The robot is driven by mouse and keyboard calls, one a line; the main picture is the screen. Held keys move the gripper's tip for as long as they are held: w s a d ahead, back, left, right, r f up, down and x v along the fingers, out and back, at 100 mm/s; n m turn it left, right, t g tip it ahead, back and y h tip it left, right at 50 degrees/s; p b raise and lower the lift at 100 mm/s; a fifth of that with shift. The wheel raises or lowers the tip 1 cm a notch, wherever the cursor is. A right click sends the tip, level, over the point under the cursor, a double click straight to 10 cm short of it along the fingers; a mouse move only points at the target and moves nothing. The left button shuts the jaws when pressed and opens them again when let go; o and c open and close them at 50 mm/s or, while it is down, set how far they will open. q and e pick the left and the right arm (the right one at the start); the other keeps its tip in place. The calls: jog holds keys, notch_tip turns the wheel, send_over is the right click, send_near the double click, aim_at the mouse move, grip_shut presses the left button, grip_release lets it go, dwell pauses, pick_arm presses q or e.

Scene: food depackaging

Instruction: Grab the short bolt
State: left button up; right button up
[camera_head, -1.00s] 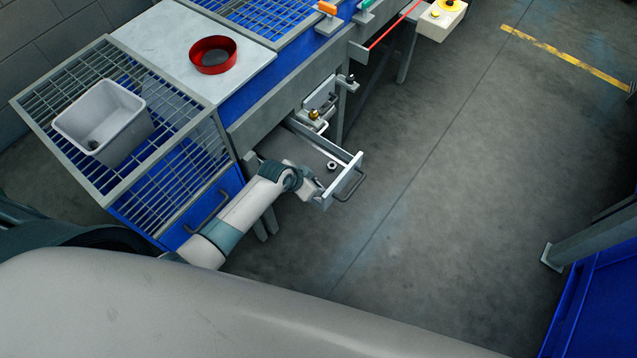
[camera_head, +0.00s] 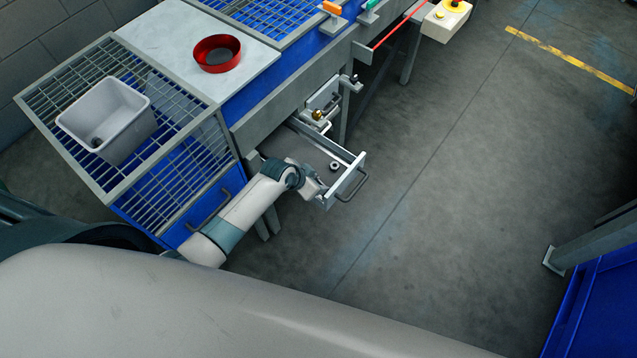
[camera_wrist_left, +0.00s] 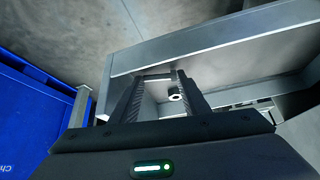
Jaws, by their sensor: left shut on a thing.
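My left gripper (camera_head: 316,188) is inside the open drawer (camera_head: 352,172) under the workbench, near its front. In the left wrist view the two ribbed fingers of my left gripper (camera_wrist_left: 160,77) stand apart with a small grey bar between their tips, which looks like the short bolt (camera_wrist_left: 155,78). The hand hides it in the head view. A nut-like metal ring (camera_head: 334,166) lies on the drawer floor to the right of the hand; a ring (camera_wrist_left: 175,97) also shows in the left wrist view. My right gripper is not in view.
The drawer's walls and handle (camera_head: 354,186) surround the hand closely. A grey bin (camera_head: 133,136) stands on the wire grid at left. A red round dish (camera_head: 217,68) stands on the white board. The floor (camera_head: 430,200) to the right is clear.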

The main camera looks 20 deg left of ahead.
pick_arm(q)
notch_tip(320, 180, up, 10)
jog(key=shift+f+b, duration=0.25)
jog(key=shift+b, duration=0.2)
dwell(0.5)
